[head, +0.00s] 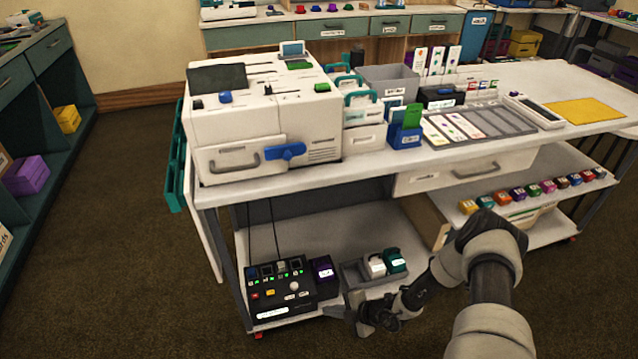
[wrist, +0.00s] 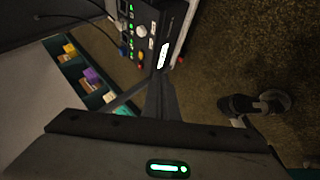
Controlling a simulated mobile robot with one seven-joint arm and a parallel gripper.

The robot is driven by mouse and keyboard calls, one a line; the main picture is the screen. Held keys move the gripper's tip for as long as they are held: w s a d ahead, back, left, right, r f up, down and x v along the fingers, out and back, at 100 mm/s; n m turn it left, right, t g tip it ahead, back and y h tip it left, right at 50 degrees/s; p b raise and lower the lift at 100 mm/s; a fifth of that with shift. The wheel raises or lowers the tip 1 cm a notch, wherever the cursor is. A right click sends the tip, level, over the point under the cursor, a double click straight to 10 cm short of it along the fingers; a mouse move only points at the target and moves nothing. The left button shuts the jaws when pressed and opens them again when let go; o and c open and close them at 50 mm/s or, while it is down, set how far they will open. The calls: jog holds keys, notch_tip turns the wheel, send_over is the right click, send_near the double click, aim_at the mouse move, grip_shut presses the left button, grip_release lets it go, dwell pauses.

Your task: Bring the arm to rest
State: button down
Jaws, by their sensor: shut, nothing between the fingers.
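My arm (head: 490,265) enters from the bottom right in the head view, bends at a raised elbow and reaches down to the left. My gripper (head: 350,314) is low, in front of the cart's lower shelf (head: 365,235), near the black control box (head: 282,290) and the grey divided tray (head: 352,274). The gripper also shows in the wrist view (wrist: 160,92), with its fingers together and nothing held. The control box (wrist: 150,35) lies just beyond the fingertips there. I cannot tell whether the gripper touches the shelf edge.
The cart top (head: 440,165) carries a large white machine (head: 262,115), bins and cards. Coloured blocks line the right lower shelf. Open carpet (head: 130,240) lies left.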

jog(key=w+r+n+g, duration=0.1)
jog(key=w+r+n, duration=0.2)
jog(key=r+n, duration=0.95)
jog(key=w+r+n+g, duration=0.1)
jog(key=w+r+n, duration=0.45)
jog(key=r, duration=1.15)
jog(key=s+d+r+n+h, duration=0.1)
jog(key=s+r+n, duration=0.3)
jog(key=r+n, duration=0.3)
jog(key=s+r+n+h, duration=0.1)
jog(key=s+r+n, duration=0.4)
jog(key=r, duration=0.4)
jog(key=s+d+r+n+t+h, duration=0.1)
jog(key=s+d+r+n+h, duration=0.25)
jog(key=s+r+n, duration=0.5)
jog(key=s+d+r+n+t+h, duration=0.2)
jog(key=s+d+r+n, duration=0.3)
jog(key=s+r+n, duration=0.4)
notch_tip(320, 180, up, 22)
jog(key=s+p, duration=0.1)
jog(key=p, duration=2.1)
jog(key=shift+s+d+f+p, duration=0.2)
jog(key=shift+s+d+p, duration=0.1)
jog(key=shift+n+h, duration=0.25)
